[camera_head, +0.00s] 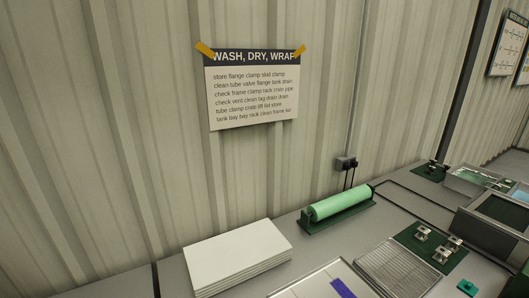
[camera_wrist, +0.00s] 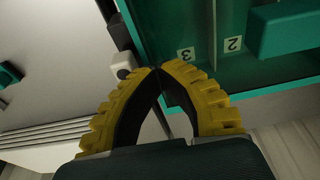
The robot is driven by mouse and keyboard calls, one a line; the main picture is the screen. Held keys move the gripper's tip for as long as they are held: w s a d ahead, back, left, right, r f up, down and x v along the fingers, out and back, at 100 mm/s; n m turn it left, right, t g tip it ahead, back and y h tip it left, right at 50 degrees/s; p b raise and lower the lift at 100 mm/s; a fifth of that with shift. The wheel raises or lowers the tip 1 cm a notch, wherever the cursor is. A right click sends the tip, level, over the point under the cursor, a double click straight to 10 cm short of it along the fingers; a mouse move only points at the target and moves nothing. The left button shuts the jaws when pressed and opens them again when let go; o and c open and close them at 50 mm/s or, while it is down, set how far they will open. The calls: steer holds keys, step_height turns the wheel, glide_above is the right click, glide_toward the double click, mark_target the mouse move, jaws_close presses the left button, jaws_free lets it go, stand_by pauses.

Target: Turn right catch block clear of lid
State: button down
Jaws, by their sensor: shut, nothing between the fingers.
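My gripper (camera_wrist: 157,69) shows in the wrist view, with ribbed yellow pads and black inner sides. Its fingertips meet and hold nothing. They are beside the edge of a teal panel (camera_wrist: 215,65) with labels "3" and "2". A small pale block with a dark end (camera_wrist: 122,65) sits just left of the fingertips; I cannot tell if they touch. A raised teal block (camera_wrist: 285,30) is at the upper right. I cannot tell which of these is the right catch block. No lid is clearly identifiable. The head view does not show my gripper.
In the head view, a bench against the ribbed wall carries white stacked sheets (camera_head: 238,255), a green roll (camera_head: 340,203), a ridged tray (camera_head: 398,268) and a dark green plate with metal fittings (camera_head: 430,246). A sign (camera_head: 252,90) hangs above.

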step_height(320, 180, up, 2)
steer(key=shift+w+d+r+p, duration=0.1)
steer(key=shift+w+d+p, duration=0.05)
steer(key=shift+p, duration=0.55)
steer(key=p+v, duration=0.3)
steer(key=v, duration=0.1)
steer(key=shift+w+a+r+p, duration=0.2)
steer(key=shift+w+a+p, duration=0.1)
steer(key=shift+p, duration=0.1)
